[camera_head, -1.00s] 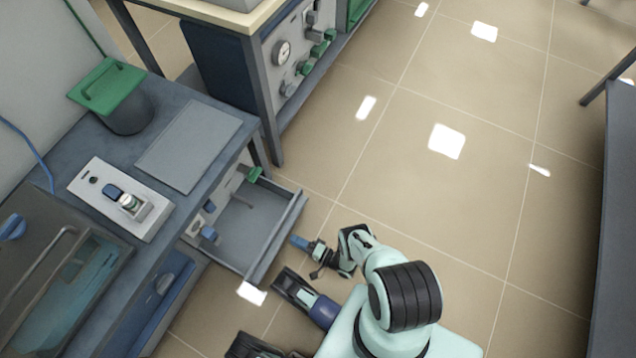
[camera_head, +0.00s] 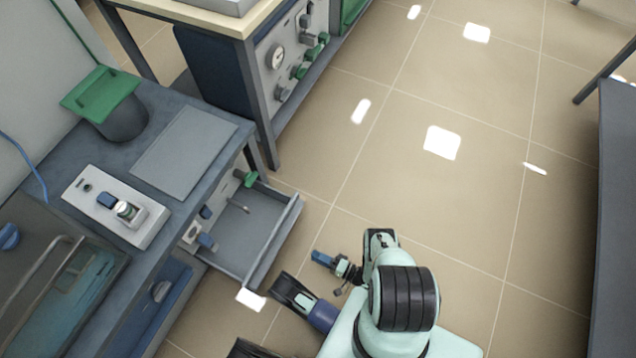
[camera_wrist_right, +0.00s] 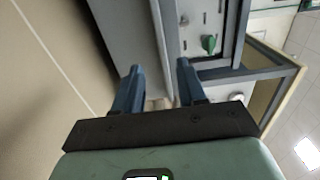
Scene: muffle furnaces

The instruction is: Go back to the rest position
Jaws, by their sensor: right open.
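My right gripper (camera_head: 323,259) has blue fingers and is to the right of the open drawer (camera_head: 274,240) in the head view, apart from it and above the tiled floor. In the right wrist view, its two blue fingers (camera_wrist_right: 158,84) are spread apart with nothing held between them. My right arm is folded close to my body at the bottom of the head view.
The grey bench (camera_head: 166,100) on the left carries a green-lidded container (camera_head: 122,118), a flat plate (camera_head: 184,152) and a switch panel (camera_head: 85,206). A cabinet with a gauge (camera_head: 277,58) stands behind. A dark table (camera_head: 618,220) is at the right edge. Open floor lies between.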

